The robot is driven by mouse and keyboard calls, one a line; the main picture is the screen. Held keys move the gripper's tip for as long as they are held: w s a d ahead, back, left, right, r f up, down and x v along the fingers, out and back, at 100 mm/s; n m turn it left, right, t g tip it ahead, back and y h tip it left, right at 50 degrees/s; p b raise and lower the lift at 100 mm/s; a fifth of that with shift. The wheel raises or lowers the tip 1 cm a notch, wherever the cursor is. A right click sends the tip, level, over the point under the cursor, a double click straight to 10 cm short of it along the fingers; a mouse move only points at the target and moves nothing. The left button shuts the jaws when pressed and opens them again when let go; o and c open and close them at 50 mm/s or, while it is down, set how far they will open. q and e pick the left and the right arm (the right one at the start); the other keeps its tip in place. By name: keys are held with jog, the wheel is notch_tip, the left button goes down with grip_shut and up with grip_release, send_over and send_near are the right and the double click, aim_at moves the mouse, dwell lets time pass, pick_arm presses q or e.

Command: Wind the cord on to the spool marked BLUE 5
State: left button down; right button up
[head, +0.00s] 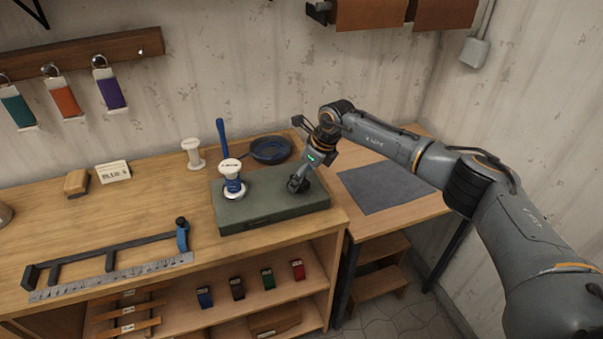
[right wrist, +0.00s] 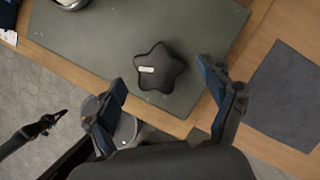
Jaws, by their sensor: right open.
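A white spool (head: 233,181) with some blue cord on it stands upright on the green winder base (head: 273,214). Its top label is too small to read. A coil of dark blue cord (head: 271,150) lies behind the base. A black star-shaped knob (right wrist: 160,69) sits at the base's right end. My right gripper (head: 298,185) is above it, pointing down. In the right wrist view the open, empty fingers (right wrist: 163,100) stand apart, with the knob just ahead of the gap. A small dark shape (right wrist: 40,128) there may be my left gripper; its jaws are unclear.
A card (head: 113,171) marked BLUE 5 and an empty white spool (head: 193,153) stand at the back. A blue upright handle (head: 222,138) rises behind the winder. A ruler with a dark bar (head: 110,277) lies front left. A grey mat (head: 384,187) covers the right side table.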

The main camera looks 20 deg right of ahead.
jog(key=shift+w+a+f, duration=0.1)
jog(key=shift+a+f, duration=0.05)
jog(key=shift+f, duration=0.4)
jog(key=c, duration=1.2)
jog(key=shift+o, duration=0.2)
jog(key=shift+m, duration=0.4)
